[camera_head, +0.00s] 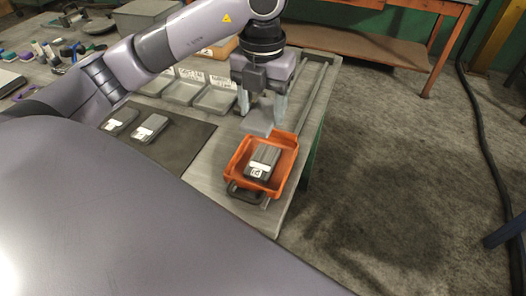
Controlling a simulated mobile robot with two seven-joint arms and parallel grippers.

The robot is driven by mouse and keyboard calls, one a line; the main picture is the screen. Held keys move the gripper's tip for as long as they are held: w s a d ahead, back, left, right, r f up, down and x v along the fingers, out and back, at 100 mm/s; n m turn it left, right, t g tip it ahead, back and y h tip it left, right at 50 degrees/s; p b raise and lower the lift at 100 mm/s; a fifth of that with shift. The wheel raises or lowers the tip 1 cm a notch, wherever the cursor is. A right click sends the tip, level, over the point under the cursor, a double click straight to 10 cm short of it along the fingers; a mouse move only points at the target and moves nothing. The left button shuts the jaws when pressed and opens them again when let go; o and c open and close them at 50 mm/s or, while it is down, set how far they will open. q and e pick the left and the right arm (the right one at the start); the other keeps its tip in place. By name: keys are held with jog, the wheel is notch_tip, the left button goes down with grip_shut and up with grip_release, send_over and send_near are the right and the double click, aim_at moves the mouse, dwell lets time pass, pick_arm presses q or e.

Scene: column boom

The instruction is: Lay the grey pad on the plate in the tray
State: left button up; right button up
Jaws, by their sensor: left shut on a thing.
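My left gripper (262,108) points down above the far end of the orange tray (235,165), shut on the grey pad (258,125). The pad is a small, plain grey piece between the fingertips, and the fingers partly cover it. The tray lies near the right edge of the table. In it lies a dark grey plate (265,156) with a white label on its near end. The pad is beyond the plate in the picture; I cannot tell its exact height over the tray. My right gripper is not in view.
Several shallow grey trays (181,91) stand left of the gripper. A dark mat (167,155) holds two labelled dark blocks (151,128). Rails (315,88) run along the table's right edge. Small tools lie at the far left. The floor to the right is open, with a black cable (483,140).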

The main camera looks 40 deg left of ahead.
aim_at(262, 160)
pick_arm(q)
notch_tip(262, 160, down, 12)
dwell(0.6)
jog(key=shift+f+b, duration=0.1)
jog(key=shift+b, duration=0.25)
jog(key=o, duration=1)
notch_tip(262, 160, up, 12)
jog(key=shift+r+p, duration=0.15)
jog(key=shift+p, duration=0.2)
jog(key=shift+s, duration=0.1)
